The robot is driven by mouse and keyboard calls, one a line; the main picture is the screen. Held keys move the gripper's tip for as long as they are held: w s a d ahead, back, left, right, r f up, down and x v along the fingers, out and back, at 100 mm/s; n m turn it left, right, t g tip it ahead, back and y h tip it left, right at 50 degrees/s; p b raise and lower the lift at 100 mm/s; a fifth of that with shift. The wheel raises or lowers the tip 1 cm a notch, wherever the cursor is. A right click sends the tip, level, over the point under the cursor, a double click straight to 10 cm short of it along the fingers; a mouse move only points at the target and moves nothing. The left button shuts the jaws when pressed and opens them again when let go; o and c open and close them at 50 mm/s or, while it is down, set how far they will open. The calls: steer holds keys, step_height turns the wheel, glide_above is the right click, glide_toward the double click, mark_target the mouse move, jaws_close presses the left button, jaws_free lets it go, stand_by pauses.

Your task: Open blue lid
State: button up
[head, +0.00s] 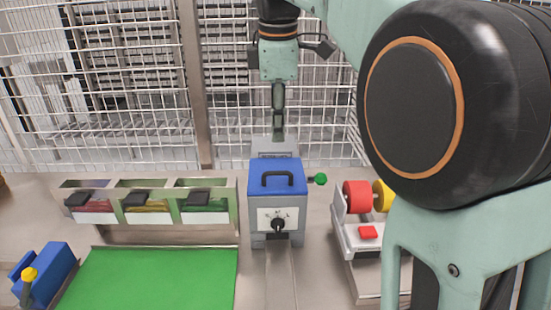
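The blue lid (262,172) lies flat and closed on top of a grey box (256,219) in the middle of the head view. A black arched handle (279,175) stands on the lid. The box has a white front panel with a black knob (278,225). My gripper (278,134) points down, above and apparently behind the lid, apart from the handle. Its dark fingers line up in this view, so their spacing is hidden. I see nothing held.
A green ball knob (320,179) sticks out right of the box. Red and yellow rolls (357,196) stand further right. A rack of bins (228,199), a green mat (150,280) and a blue device (53,272) are at left. A wire fence (150,90) stands behind.

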mark_target(274, 172)
steer(key=x, duration=0.3)
steer(key=b+x, duration=0.1)
steer(key=x, duration=0.3)
steer(key=a+x, duration=0.1)
steer(key=x, duration=0.3)
steer(key=shift+s+f+b, duration=0.15)
steer(key=shift+s+b, duration=0.2)
steer(key=shift+b, duration=0.05)
jaws_close()
